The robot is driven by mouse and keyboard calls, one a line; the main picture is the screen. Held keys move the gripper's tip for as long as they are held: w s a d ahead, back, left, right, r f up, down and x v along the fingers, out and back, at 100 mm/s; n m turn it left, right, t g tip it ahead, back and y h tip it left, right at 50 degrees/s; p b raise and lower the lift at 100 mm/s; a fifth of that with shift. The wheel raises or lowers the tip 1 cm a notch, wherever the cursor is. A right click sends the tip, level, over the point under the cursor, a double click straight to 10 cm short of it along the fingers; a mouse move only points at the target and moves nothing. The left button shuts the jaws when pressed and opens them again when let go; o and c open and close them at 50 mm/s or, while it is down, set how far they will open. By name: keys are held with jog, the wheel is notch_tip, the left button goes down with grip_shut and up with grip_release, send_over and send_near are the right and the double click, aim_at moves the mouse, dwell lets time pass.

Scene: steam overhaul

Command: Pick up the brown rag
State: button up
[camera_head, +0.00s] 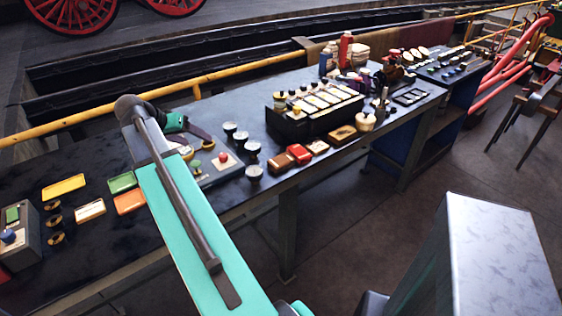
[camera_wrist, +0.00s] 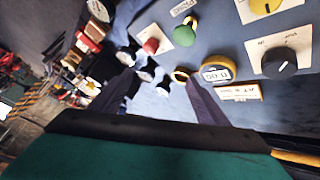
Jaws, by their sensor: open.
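No small brown rag can be made out for certain. A brownish cloth (camera_head: 318,50) and a dark reddish-brown cloth (camera_head: 408,35) hang along the rail behind the far part of the bench; I cannot tell whether either is the rag. My gripper (camera_head: 203,143) is over the bench's left half, well to the left of both cloths. In the wrist view my gripper (camera_wrist: 162,95) is open, its two dark fingers apart with nothing held between them. A control panel with a red button (camera_wrist: 151,46) and a green knob (camera_wrist: 185,35) lies in front of the fingers.
The long dark bench (camera_head: 90,240) carries coloured trays, several small dark cups and a black rack (camera_head: 312,110) of labelled boxes. Floor in front is partly clear.

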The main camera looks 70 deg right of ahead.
jog(key=s+d+m+y+p, duration=0.1)
jog(key=s+d+m, duration=0.3)
jog(key=s, duration=0.6)
jog(key=s+d+m+y+p, duration=0.2)
jog(key=s+d+m, duration=0.3)
jog(key=s, duration=0.6)
jog(key=shift+s+d+r+y, duration=0.2)
jog(key=shift+d+y, duration=0.4)
jog(key=shift+d, duration=0.5)
jog(key=shift+s+f+p, duration=0.1)
jog(key=shift+f+p, duration=0.1)
jog(key=shift+p, duration=0.15)
jog(key=p, duration=0.2)
send_over(275, 162)
jog(key=shift+a+f, duration=0.15)
jog(key=shift+f, duration=3.7)
